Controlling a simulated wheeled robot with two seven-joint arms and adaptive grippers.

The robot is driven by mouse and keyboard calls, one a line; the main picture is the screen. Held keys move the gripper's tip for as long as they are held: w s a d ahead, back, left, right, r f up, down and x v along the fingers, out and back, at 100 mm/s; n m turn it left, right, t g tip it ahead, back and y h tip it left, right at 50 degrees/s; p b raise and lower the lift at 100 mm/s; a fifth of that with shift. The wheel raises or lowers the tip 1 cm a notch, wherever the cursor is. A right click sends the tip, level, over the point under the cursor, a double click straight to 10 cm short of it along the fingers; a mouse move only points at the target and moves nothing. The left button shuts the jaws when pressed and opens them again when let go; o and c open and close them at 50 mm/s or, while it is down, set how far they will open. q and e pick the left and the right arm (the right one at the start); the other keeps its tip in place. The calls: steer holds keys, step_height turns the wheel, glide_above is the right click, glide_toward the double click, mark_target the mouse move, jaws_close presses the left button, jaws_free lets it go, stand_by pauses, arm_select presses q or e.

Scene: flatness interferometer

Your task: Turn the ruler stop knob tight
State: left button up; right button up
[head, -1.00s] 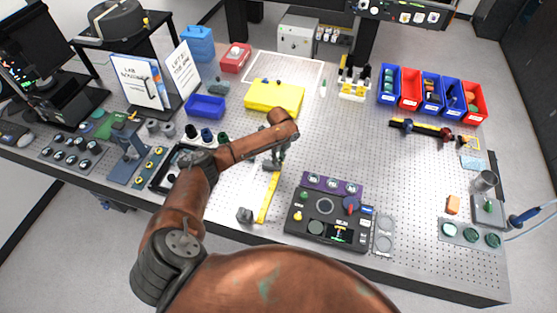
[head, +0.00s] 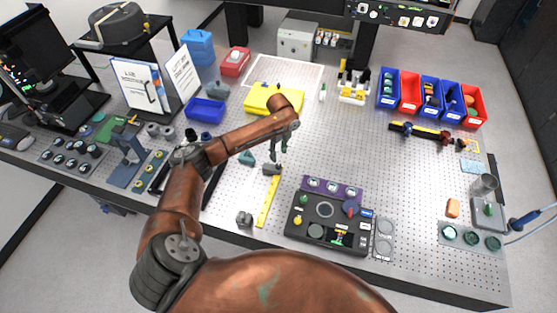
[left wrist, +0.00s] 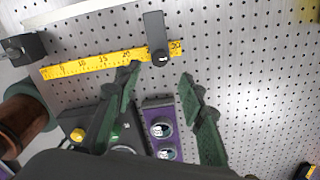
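The yellow ruler (head: 267,203) lies on the perforated bench top and also shows in the left wrist view (left wrist: 90,64). A dark grey stop (head: 271,169) sits across its far end; in the left wrist view the stop (left wrist: 155,37) is a bar crossing the ruler near the 30 mark. A dark block (head: 244,218) stands at the ruler's near end. My left gripper (head: 279,150) is just above and beyond the stop in the head view. In the left wrist view its fingers (left wrist: 160,76) are apart with nothing between them.
The black control box (head: 325,222) with a purple strip (head: 331,187) stands right of the ruler. A teal piece (head: 246,158) lies left of the stop. A yellow block (head: 273,99) lies behind. The bench right of my gripper is clear.

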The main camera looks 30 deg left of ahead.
arm_select(q)
steer(key=shift+r, duration=2.05)
